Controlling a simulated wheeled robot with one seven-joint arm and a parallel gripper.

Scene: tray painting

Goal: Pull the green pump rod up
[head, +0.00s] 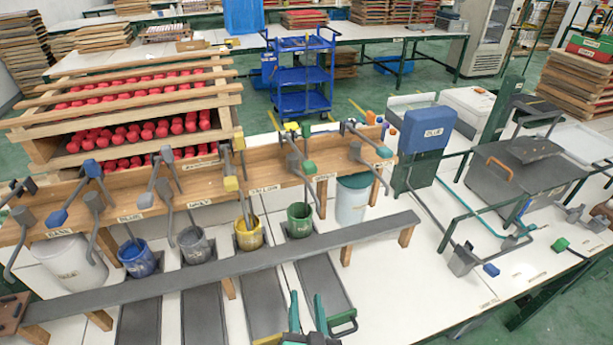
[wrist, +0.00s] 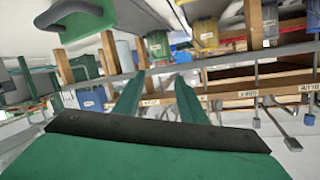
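The green pump rod shows a green block (head: 309,167) above the green bucket (head: 300,222). It belongs to the grey lever linkage on the wooden rail, and a thin rod runs down into the bucket. My gripper (head: 307,307) is at the bottom middle of the head view, in front of the long grey bar and well short of the rod. Its two teal fingers are apart with nothing between them. In the wrist view the gripper (wrist: 158,100) is also open and empty, and the green bucket (wrist: 158,44) appears beyond it. I cannot make out the rod's green block there.
A long grey bar (head: 230,267) runs between my gripper and the buckets. A yellow bucket (head: 250,238) stands left of the green one, a white bucket (head: 351,203) right of it. Similar levers line the wooden rail (head: 270,182). A blue box (head: 428,130) stands farther right.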

